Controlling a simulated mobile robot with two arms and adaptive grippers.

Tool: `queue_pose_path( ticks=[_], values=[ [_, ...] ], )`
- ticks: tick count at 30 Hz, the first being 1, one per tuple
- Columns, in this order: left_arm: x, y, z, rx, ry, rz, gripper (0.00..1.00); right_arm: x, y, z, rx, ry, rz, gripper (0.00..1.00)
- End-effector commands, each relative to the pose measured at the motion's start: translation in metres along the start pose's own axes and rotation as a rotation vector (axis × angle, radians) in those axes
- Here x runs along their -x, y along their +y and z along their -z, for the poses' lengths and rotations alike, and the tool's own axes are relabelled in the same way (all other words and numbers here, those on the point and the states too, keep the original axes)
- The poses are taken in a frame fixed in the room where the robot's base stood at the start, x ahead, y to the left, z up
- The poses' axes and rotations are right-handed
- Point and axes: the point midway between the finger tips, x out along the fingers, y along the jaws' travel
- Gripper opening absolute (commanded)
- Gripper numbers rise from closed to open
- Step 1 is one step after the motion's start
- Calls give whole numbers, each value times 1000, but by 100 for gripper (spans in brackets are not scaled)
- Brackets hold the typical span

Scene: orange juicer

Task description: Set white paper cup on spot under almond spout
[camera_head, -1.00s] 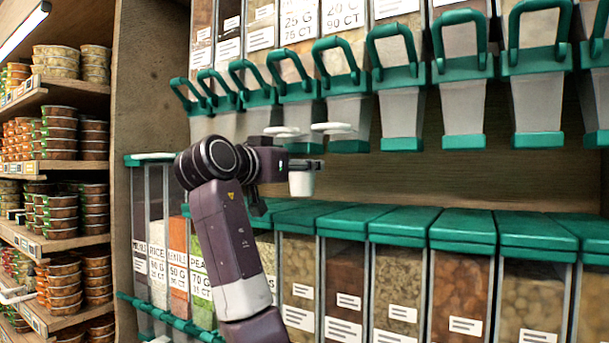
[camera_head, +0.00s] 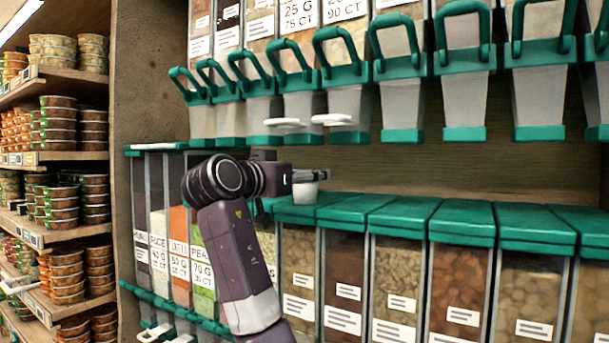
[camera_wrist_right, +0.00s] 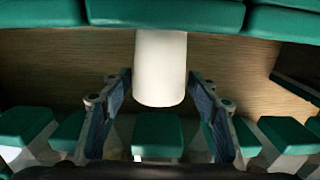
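The white paper cup (camera_head: 306,193) is at my right gripper (camera_head: 310,176), in front of the upper shelf opening and just over the green lids of the lower bins. The head view does not settle whether the cup touches the lid below. A lower bin with brown, almond-like contents (camera_head: 459,280) is to the right; its label is too small to read. Which spout is the almond one cannot be told. My left gripper is out of view.
A row of upper dispensers with green-edged spouts (camera_head: 402,105) hangs above the cup. Flat white pieces (camera_head: 333,119) stick out there. Lower bins with green lids (camera_head: 400,215) stand below. Shelves of stacked tubs (camera_head: 60,130) are at the left.

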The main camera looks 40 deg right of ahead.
Motion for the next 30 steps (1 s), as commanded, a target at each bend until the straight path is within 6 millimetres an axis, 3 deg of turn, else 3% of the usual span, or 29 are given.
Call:
queue_pose_path(
  ticks=[11, 24, 30],
  values=[
    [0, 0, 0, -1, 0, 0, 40, 3, -1, 2, 0, 0, 2, 58],
    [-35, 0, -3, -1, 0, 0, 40, 89, -1, 0, -2, 2, 5, 58],
    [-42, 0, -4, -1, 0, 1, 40, 114, 0, 1, -1, 1, 2, 58]
  ],
)
